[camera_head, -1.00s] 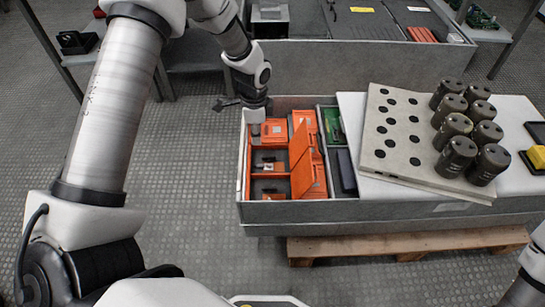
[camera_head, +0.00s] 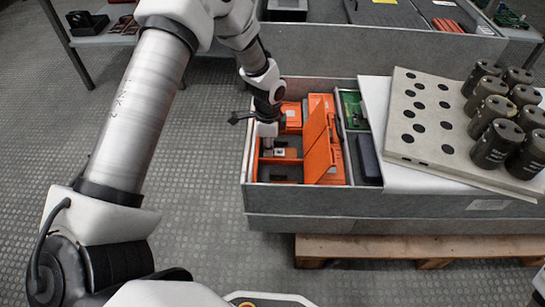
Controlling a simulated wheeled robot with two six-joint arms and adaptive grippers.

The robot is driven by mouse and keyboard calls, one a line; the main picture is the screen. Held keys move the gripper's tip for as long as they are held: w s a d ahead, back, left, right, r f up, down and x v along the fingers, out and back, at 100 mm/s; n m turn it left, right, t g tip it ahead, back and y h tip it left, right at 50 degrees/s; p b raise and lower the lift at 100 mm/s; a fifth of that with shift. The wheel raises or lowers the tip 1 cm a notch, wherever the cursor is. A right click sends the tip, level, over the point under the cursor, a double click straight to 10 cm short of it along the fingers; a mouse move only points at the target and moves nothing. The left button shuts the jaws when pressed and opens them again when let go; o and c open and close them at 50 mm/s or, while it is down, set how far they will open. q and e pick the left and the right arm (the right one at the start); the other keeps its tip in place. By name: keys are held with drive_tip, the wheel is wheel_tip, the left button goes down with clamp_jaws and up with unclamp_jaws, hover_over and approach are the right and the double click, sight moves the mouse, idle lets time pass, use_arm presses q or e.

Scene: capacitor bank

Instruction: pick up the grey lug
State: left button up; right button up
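An open orange box (camera_head: 318,140) with compartments and a raised lid lies in the left part of the grey crate (camera_head: 249,160). A small pale grey piece, possibly the grey lug (camera_head: 279,152), shows in a middle compartment, too small to make out surely. My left gripper (camera_head: 268,143) points down over the left side of the orange box, just beside that piece. Its fingertips are small and partly merge with the box behind, so I cannot tell whether they are open or touching anything.
A green item (camera_head: 353,108) and a dark case (camera_head: 368,160) lie right of the orange box. A beige plate with holes (camera_head: 420,125) and several dark capacitors (camera_head: 495,143) rest on the white surface to the right. A wooden pallet (camera_head: 400,248) lies under the crate.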

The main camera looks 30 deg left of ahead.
use_arm(q)
drive_tip(key=shift+r, duration=0.15)
clamp_jaws()
drive_tip(key=shift+r, duration=0.1)
